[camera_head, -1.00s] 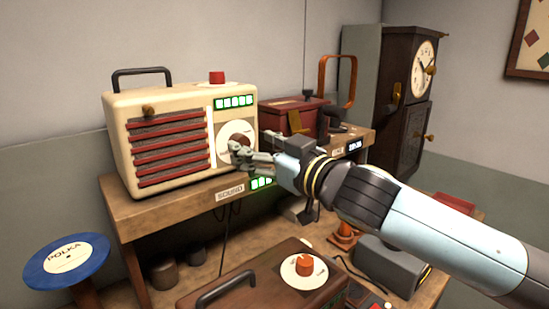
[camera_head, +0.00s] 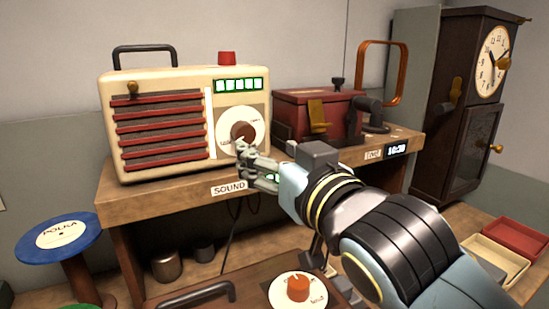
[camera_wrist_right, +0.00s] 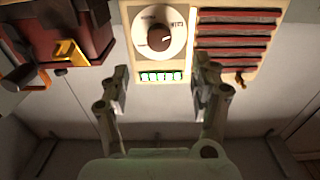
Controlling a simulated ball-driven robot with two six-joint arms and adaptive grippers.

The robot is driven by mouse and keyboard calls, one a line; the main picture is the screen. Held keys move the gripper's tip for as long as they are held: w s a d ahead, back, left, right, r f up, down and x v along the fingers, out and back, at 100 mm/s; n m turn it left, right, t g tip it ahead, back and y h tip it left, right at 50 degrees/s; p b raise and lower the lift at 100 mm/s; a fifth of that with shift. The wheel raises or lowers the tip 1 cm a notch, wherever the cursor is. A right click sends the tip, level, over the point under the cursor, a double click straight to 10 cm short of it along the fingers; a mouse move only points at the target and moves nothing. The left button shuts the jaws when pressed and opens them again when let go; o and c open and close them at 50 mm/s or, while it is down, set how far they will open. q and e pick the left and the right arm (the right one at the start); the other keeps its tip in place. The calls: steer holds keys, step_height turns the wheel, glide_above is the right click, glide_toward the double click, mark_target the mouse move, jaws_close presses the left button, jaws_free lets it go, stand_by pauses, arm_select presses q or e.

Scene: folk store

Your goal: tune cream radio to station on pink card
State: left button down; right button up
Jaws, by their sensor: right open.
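The cream radio (camera_head: 180,82) stands upright on the wooden shelf, with a red slatted grille and a black handle. Its brown tuning knob (camera_head: 243,131) sits on a white dial beneath a lit green display (camera_head: 238,85). My right gripper (camera_head: 243,153) is open and empty just below the knob. In the right wrist view, the radio appears upside down; the knob (camera_wrist_right: 160,37) lies beyond the open fingers (camera_wrist_right: 162,82) and apart from them. The dial lettering is too small to read. I see no pink card. My left gripper is out of view.
A red box-shaped device (camera_head: 300,105) stands right of the radio. A dark clock (camera_head: 455,110) is farther right. A brown case with an orange knob (camera_head: 298,288) is below in front.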

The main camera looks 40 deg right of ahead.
mark_target(246, 135)
steer(key=shift+b+x, duration=0.45)
steer(key=shift+x, duration=4.4)
steer(key=shift+d, duration=0.1)
steer(key=c, duration=0.8)
steer(key=o, duration=0.9)
